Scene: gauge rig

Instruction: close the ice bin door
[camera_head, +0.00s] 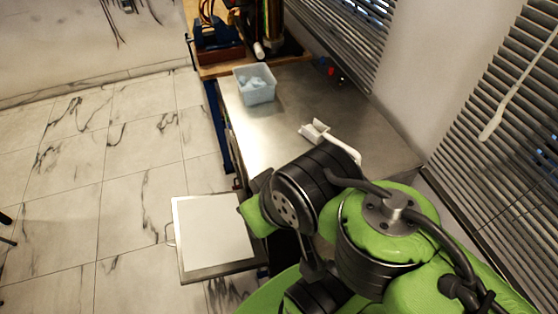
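The ice bin door (213,233) shows at the lower left as a flat panel with a pale inner face and a grey metal edge. It stands open, jutting out to the left from the front of the steel counter unit (250,140). My green and black arm covers the lower right and hides the door's right side and the bin opening. My gripper cannot be made out, so its place relative to the door is hidden.
A light blue tub (256,85) with pale contents stands on the counter. A white object (329,135) lies on the counter behind my arm. A wooden-topped bench (215,70) with tools stands at the back. Blinds line the right wall.

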